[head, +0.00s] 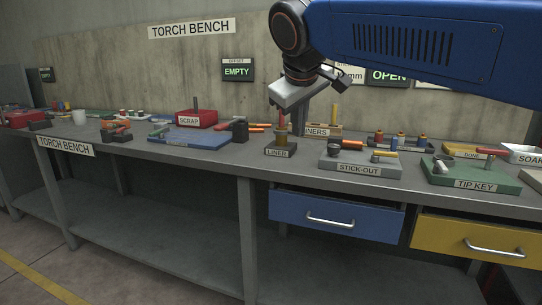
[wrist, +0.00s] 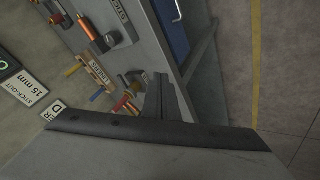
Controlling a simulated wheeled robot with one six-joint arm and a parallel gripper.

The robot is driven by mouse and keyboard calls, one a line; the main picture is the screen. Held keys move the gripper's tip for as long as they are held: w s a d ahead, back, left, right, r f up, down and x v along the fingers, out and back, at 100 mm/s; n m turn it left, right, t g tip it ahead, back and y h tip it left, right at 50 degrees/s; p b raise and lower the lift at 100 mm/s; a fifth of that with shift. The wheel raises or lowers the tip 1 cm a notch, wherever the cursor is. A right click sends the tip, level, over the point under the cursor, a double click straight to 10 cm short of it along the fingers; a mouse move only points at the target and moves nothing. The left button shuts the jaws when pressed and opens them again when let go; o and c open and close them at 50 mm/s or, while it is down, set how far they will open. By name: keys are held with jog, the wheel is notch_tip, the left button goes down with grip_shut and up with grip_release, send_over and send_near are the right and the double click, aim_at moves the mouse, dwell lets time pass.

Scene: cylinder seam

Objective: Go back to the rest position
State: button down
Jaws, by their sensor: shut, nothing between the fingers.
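My gripper (head: 298,127) hangs from the blue arm in the head view, pointing down over the bench. It is just above and beside the small dark liner block (head: 280,152), which has upright pegs in it. The dark fingers are together with nothing seen between them. In the wrist view my gripper (wrist: 163,88) also shows its fingers close together, with the bench edge beyond them. Whether the fingertips touch any part of the liner block cannot be told.
A stick-out block (head: 360,164) and a green tip key block (head: 470,176) stand to the right. A red scrap bin (head: 196,118) and a blue mat (head: 190,137) lie left. Open floor shows at lower left.

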jog(key=s+d+f+m+g, duration=0.1)
jog(key=s+d+f+m, duration=0.1)
jog(key=s+d+f, duration=0.5)
jog(key=s+d+f+m, duration=0.3)
jog(key=s+d+f, duration=0.5)
jog(key=f, duration=0.6)
jog(key=s+d+f+m+g, duration=0.1)
jog(key=s+d+f+m, duration=0.1)
jog(key=s+d+f, duration=0.5)
jog(key=s+f, duration=0.3)
jog(key=f, duration=0.1)
jog(key=shift+d+f+m+g+y, duration=0.15)
jog(key=shift+d+m+g+y, duration=0.15)
jog(key=shift+m, duration=0.1)
